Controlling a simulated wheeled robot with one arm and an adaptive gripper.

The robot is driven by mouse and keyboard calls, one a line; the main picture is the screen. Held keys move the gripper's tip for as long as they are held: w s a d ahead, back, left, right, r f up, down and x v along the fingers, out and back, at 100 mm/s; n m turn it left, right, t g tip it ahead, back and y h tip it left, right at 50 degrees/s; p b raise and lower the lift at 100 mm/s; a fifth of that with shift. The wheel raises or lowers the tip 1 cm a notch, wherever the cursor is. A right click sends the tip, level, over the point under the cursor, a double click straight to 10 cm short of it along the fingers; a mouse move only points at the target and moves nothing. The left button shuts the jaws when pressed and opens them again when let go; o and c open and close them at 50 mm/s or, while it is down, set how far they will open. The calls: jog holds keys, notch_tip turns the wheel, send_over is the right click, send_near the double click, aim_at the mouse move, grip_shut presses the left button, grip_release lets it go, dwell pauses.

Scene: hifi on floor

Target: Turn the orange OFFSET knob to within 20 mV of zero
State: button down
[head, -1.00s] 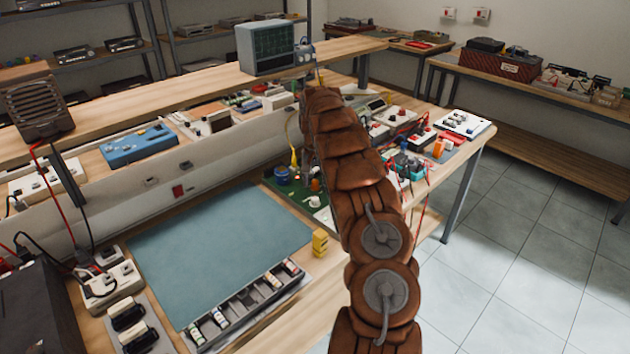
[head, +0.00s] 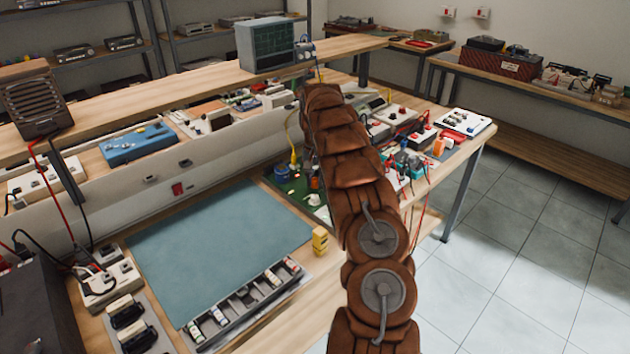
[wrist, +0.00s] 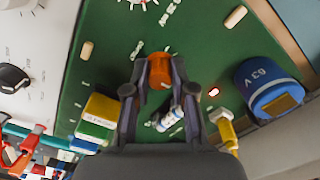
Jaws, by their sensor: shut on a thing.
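The orange OFFSET knob (wrist: 159,76) sits on the green circuit board (wrist: 205,45) in the wrist view. My gripper (wrist: 159,70) is shut on it, with one dark finger on each side. The fingers hide part of the knob's sides, and I cannot read its angle. In the head view the orange knob (head: 315,184) shows beside my arm, which covers part of the board (head: 291,187). No millivolt reading is legible in either view.
Close by on the board are a blue 63 V cylinder (wrist: 268,92), a lit red lamp (wrist: 214,92), a yellow block (wrist: 97,121) and a yellow plug (wrist: 226,130). A screened instrument (head: 265,45) stands on the upper shelf. The blue-grey mat (head: 220,245) is clear.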

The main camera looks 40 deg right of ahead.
aim_at(315, 179)
jog(key=n+b, duration=0.3)
jog(key=shift+f, duration=0.15)
jog(key=shift+n+b, duration=0.65)
jog(key=shift+n, duration=0.95)
jog(key=c, duration=1)
grip_release()
jog(key=shift+o, duration=0.2)
jog(key=shift+r, duration=0.25)
jog(key=shift+w+r, duration=0.1)
jog(key=shift+r, duration=3.55)
